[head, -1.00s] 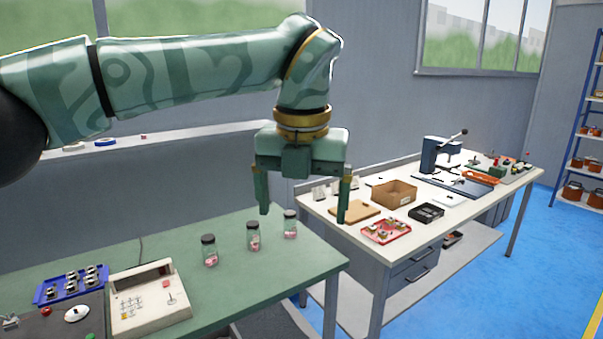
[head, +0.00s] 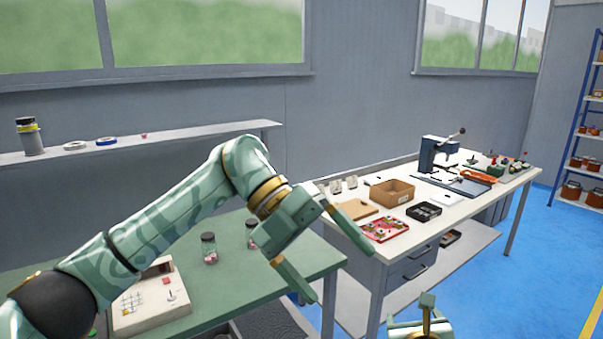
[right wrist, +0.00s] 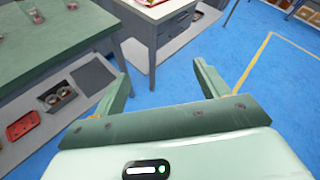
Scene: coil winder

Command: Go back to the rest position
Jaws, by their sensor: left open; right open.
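My left gripper (head: 342,262) is open and empty in the head view, its fingers pointing down and to the right past the front right part of the green table (head: 190,258). My left arm crosses in front of that table. My right gripper shows partly at the bottom edge of the head view (head: 425,312). In the right wrist view it is open (right wrist: 163,82), with its fingers apart over blue floor and nothing between them. Two glass jars stand on the green table, one clear (head: 209,249) and one partly behind my left arm (head: 251,234).
A white bench (head: 470,206) to the right carries a cardboard box (head: 392,192), a red tray (head: 385,229), a black tray (head: 424,211) and a blue press (head: 432,155). A beige control box (head: 150,307) sits on the green table. Blue floor (head: 500,280) is open at the right.

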